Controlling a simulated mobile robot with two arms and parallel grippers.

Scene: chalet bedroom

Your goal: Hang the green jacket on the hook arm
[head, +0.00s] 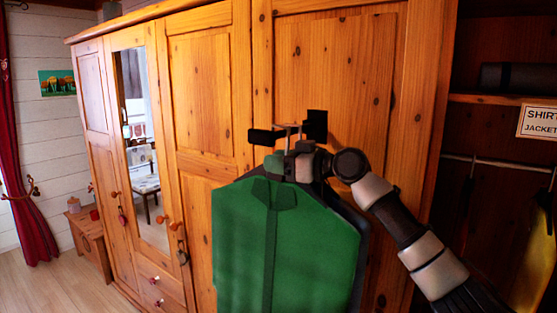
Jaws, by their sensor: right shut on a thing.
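The green jacket (245,240) hangs upright in the middle of the head view, in front of the wooden wardrobe. My right gripper (291,165), its arm coming from the lower right, is shut at the jacket's top, around the neck of its hanger. A thin metal hook rises just above the gripper. The dark hook arm (317,123) shows right behind and above it, against the wardrobe door, with a black piece (264,137) to the left. I cannot tell whether the hanger's hook touches or rests on the arm. My left gripper is out of view.
The wooden wardrobe (205,100) has a mirror door (142,150) and knobs. On the right is an open compartment with a rail (490,162), hanging clothes and a "SHIRT… JACKET" sign (539,122). A low wooden chest (90,240) stands at the left. Floor is free at lower left.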

